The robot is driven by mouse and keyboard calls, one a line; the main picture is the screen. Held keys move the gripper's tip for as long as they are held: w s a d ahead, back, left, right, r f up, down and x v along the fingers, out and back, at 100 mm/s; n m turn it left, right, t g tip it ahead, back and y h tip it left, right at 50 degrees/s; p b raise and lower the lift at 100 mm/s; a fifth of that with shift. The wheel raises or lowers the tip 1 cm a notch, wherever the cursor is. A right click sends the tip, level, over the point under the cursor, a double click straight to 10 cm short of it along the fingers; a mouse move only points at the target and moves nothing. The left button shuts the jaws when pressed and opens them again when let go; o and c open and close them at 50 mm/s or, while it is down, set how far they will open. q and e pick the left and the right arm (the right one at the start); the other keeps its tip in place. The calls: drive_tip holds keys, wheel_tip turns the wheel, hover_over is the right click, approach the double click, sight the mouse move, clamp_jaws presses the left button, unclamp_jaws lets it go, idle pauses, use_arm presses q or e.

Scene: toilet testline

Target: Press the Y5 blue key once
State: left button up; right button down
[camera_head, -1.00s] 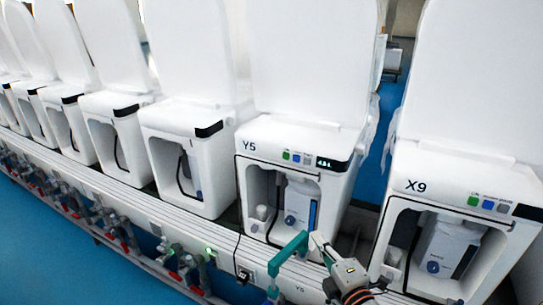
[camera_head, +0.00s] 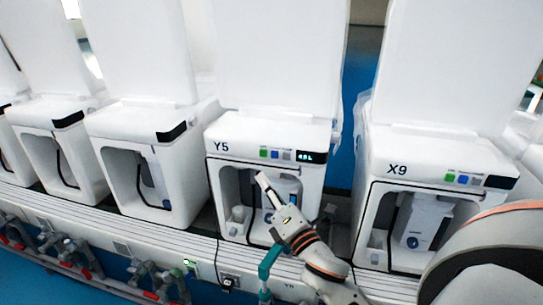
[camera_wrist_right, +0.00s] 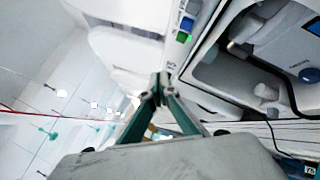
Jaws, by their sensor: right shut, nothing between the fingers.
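The white Y5 unit (camera_head: 222,172) stands in the middle of the head view. Its top front panel carries a green key (camera_head: 264,153), the blue key (camera_head: 275,154), a grey key (camera_head: 287,155) and a lit display (camera_head: 311,157). My right gripper (camera_head: 263,178) is shut and empty, pointing up in front of Y5's opening, below the keys and apart from the blue key in the picture. In the right wrist view its fingertips (camera_wrist_right: 160,88) are together; the blue key (camera_wrist_right: 186,24) and green key (camera_wrist_right: 182,37) show above them. My left gripper is not in view.
The similar X9 unit (camera_head: 375,160) stands to the right, with its own coloured keys. More white units (camera_head: 110,125) line up to the left. A white ledge (camera_head: 95,215) runs below, with pipes (camera_head: 150,275) under it. A bent teal piece (camera_head: 268,262) shows below Y5.

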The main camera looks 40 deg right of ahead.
sight(275, 155)
drive_tip(key=shift+w+d, duration=0.1)
drive_tip(key=w+d, duration=0.2)
drive_tip(key=d, duration=0.1)
drive_tip(key=w+d, duration=0.3)
drive_tip(key=shift+w+d, duration=0.25)
drive_tip(key=shift+w, duration=0.05)
idle(1.3)
drive_tip(key=shift+w+d, duration=0.1)
drive_tip(key=shift+w+d, duration=0.15)
drive_tip(key=shift+d, duration=0.05)
